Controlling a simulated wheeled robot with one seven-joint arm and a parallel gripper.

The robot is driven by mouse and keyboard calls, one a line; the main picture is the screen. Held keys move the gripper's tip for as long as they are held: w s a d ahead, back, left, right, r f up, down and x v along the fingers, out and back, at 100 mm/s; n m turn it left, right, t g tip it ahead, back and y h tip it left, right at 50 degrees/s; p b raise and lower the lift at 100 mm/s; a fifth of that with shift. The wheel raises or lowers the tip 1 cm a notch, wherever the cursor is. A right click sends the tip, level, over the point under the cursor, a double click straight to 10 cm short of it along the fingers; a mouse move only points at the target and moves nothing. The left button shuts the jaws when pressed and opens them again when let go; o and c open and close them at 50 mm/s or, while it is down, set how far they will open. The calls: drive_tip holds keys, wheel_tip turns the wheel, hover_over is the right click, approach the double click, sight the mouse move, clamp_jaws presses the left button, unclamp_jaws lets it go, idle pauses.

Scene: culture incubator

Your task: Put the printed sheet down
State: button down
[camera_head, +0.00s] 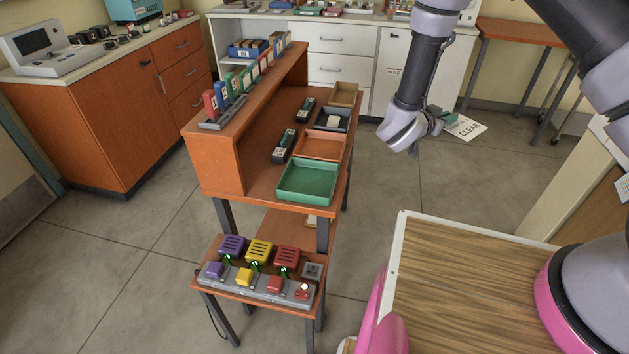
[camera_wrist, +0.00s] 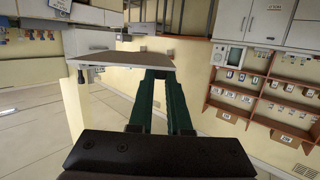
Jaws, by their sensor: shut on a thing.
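The printed sheet (camera_head: 466,127) is white with the word CLEAR on it and shows right of my gripper in the head view. My gripper (camera_head: 441,118) is shut on the sheet's near left edge and holds it out over the floor area. In the wrist view the two dark green fingers (camera_wrist: 167,78) come close together at their tips. A flat grey-brown surface (camera_wrist: 120,61) shows just beyond them; I cannot tell whether it is the sheet.
A low bench (camera_head: 262,294) with coloured buttons stands in front. White cabinets (camera_head: 340,70) and a brown table (camera_head: 520,32) stand behind. Open floor lies between.

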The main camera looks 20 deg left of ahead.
drive_tip(key=s+a+f+n+t+y, duration=0.1)
drive_tip(key=s+a+n+y, duration=0.15)
drive_tip(key=a, duration=0.95)
drive_tip(key=n+t+y, duration=0.1)
drive_tip(key=n+y, duration=0.4)
drive_tip(key=y, duration=0.3)
hover_over(294, 189)
wheel_tip(294, 189, down, 8)
drive_tip(key=shift+a+r, duration=0.1)
drive_tip(key=shift+f, duration=2.45)
